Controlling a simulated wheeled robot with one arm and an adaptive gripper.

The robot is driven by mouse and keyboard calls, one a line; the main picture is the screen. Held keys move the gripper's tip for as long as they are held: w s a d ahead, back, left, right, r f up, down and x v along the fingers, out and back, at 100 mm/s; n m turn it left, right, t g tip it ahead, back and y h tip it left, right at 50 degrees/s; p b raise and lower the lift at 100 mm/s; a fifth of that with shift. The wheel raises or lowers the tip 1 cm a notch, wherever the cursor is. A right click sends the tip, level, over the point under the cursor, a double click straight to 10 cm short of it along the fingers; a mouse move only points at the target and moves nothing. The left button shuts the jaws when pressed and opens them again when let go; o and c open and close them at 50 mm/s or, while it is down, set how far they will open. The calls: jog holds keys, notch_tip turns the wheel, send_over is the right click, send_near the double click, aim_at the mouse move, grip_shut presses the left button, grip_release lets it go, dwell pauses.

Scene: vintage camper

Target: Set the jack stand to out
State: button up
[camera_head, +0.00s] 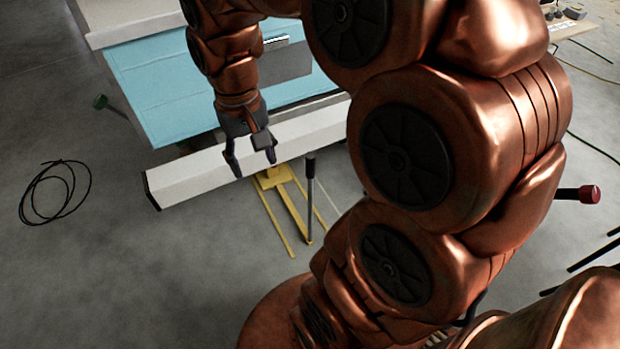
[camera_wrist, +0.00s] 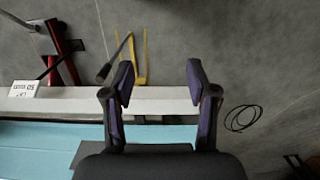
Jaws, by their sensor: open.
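A yellow floor frame (camera_head: 285,205), which looks like the jack stand, lies on the concrete beside the camper's white bumper. An upright metal lever with a dark grip (camera_head: 310,168) rises at its near end. My gripper (camera_head: 252,160) points down, open and empty, above the bumper and left of the lever. It also shows open in the wrist view (camera_wrist: 160,78), with nothing between the fingers. The frame's far end is partly hidden by the bumper.
The white bumper (camera_head: 205,172) and blue camper body (camera_head: 165,85) stand behind. A black cable coil (camera_head: 55,190) lies on the floor.

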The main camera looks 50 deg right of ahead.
jog(key=w+d+f+m+b, duration=0.2)
jog(key=w+d+f+b, duration=0.2)
jog(key=d+f+b, duration=0.25)
jog(key=w+d+f+m+b, duration=0.2)
jog(key=w+d+f+b, duration=0.35)
jog(key=f, duration=0.25)
jog(key=m+t+b, duration=0.1)
jog(key=m+b, duration=0.3)
jog(key=b, duration=0.7)
send_over(310, 164)
jog(key=w+d, duration=0.1)
jog(key=f, duration=1)
jog(key=shift+d+f, duration=0.2)
jog(key=shift+f, duration=0.15)
jog(key=shift+f+b, duration=1.2)
jog(key=shift+f, duration=2.6)
grip_shut()
